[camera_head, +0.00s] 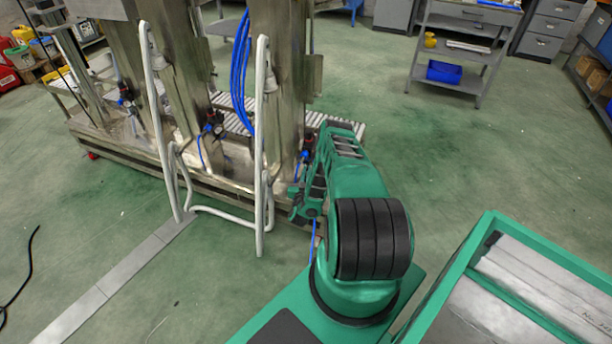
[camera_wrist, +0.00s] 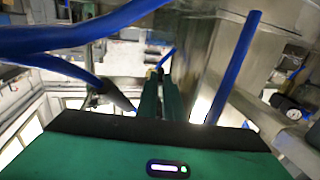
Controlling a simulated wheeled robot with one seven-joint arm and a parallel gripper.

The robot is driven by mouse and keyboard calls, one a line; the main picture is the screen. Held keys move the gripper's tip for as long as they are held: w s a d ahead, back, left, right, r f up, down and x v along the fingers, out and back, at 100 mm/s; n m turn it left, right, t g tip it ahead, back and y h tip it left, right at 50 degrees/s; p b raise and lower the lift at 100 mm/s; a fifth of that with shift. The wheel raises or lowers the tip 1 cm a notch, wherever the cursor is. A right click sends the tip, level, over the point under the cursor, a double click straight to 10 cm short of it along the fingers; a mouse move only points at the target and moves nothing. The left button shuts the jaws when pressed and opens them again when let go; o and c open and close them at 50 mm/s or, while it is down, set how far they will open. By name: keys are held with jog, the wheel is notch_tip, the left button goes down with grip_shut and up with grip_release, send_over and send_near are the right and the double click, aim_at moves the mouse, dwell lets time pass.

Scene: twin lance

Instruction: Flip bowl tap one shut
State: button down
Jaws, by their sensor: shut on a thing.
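A small brass-coloured fitting (camera_wrist: 153,73) with a blue hose shows at the tips. It looks like part of a tap, but the handle and its position are hidden. In the head view a small blue and dark fitting (camera_head: 305,155) sits on the column's lower part, just above my gripper.
Thick blue hoses (camera_wrist: 75,38) cross close to the wrist camera. The white tube frame (camera_head: 262,150) stands just left of my gripper. Similar fittings (camera_head: 214,124) sit further left.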

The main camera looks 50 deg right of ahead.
jog(key=shift+w+a+f+m+g+h, duration=0.1)
jog(key=shift+w+a+m+g+h, duration=0.1)
jog(key=shift+m+g+h, duration=0.7)
jog(key=shift+w+a+m+g+h, duration=0.1)
jog(key=shift+w+m+g+h, duration=0.15)
jog(key=shift+m+g, duration=0.7)
jog(key=shift+n+g, duration=0.35)
jog(key=c, duration=1.9)
grip_release()
